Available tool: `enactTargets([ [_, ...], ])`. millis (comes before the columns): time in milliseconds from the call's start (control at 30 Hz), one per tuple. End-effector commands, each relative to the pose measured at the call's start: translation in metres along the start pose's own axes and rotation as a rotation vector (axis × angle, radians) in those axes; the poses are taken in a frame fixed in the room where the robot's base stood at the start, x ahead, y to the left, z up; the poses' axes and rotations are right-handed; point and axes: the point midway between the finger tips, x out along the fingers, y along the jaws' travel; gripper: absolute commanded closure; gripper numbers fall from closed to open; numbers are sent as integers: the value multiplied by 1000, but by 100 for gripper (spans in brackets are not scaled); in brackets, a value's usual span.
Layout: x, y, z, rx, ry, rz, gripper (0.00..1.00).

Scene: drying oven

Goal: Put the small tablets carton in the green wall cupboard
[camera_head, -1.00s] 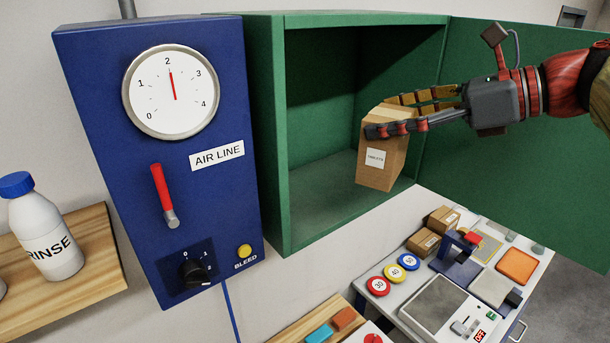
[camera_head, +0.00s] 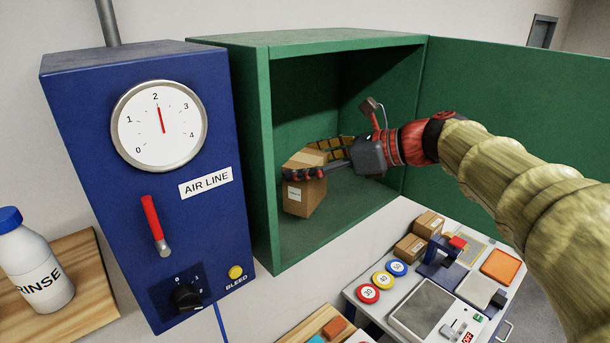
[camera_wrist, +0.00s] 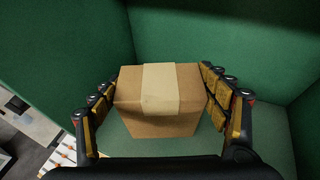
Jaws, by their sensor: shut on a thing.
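The small tablets carton (camera_head: 303,196) is a brown box with a white label, upright inside the green wall cupboard (camera_head: 258,160). My gripper (camera_head: 315,165) reaches in through the open front and is shut on the carton, one finger on each side. In the wrist view the carton (camera_wrist: 160,102) sits between the fingers, with tape across its top and green walls around it. The carton is close over the cupboard floor; I cannot tell whether it touches it. The cupboard door (camera_head: 500,130) stands wide open at the right.
The blue air line panel (camera_head: 205,215) with gauge and red lever stands just left of the cupboard. A wooden shelf with a rinse bottle (camera_head: 33,265) is at far left. Below right, a bench holds two cartons (camera_head: 412,247), coloured discs and instruments. The cupboard is otherwise empty where visible.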

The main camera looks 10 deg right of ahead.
Motion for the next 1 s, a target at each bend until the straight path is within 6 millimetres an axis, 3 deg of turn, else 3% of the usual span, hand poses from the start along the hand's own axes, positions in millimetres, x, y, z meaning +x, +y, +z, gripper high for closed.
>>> enactTargets([
  [67, 10, -1, -5, 3, 2, 4, 60],
  [300, 18, -1, -30, 1, 1, 1, 60],
  [700, 21, -1, -36, 1, 1, 0, 60],
  [733, 21, -1, -36, 1, 2, 1, 24],
  [1000, 20, -1, -36, 1, 2, 1, 8],
])
